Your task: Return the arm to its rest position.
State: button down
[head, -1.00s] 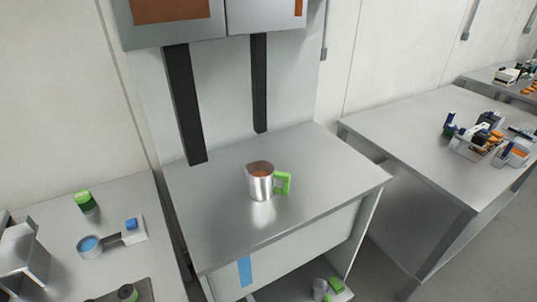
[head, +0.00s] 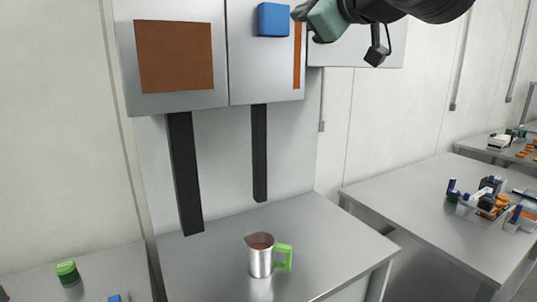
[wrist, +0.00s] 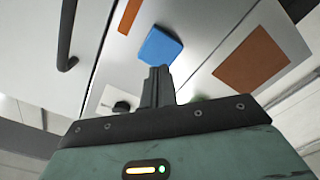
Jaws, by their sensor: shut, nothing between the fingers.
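My gripper (head: 304,14) shows at the top of the head view, in front of the wall cabinet (head: 178,105). My arm enters from the top right. In the wrist view my gripper (wrist: 158,72) has its fingers together with nothing between them. The fingers point toward a blue block-shaped piece (wrist: 160,46) on the cabinet front. That blue piece also shows in the head view (head: 273,19), just left of the fingertips. I cannot tell whether the fingers touch it.
A metal jug (head: 260,261) with a green handle stands on the metal table (head: 200,262) below. A side table (head: 430,215) at the right holds several small items. A green-lidded jar (head: 67,272) stands at the lower left. Bare wall lies left of the cabinet.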

jog(key=s+d+f+m+g+h+b, duration=0.1)
jog(key=s+f+g, duration=0.25)
jog(key=f, duration=0.65)
jog(key=s+f+m+g+h+b, duration=0.15)
jog(key=s+f, duration=0.25)
jog(key=f, duration=0.6)
jog(key=s+d+f+m+g+h+b, duration=0.1)
jog(key=s+f+m+g+h, duration=0.2)
jog(key=f, duration=0.7)
jog(key=s+d+f+m+g+h+b, duration=0.1)
jog(key=s+d+f+g+h, duration=0.1)
jog(key=s+d+f, duration=0.3)
jog(key=s+d+f+m+g+h+b, duration=0.1)
jog(key=s+d+f+g, duration=0.4)
jog(key=s+f, duration=0.7)
jog(key=shift+s+d+h, duration=0.4)
jog(key=shift+s+h, duration=0.05)
jog(key=shift+s, duration=0.45)
jog(key=shift+m, duration=0.25)
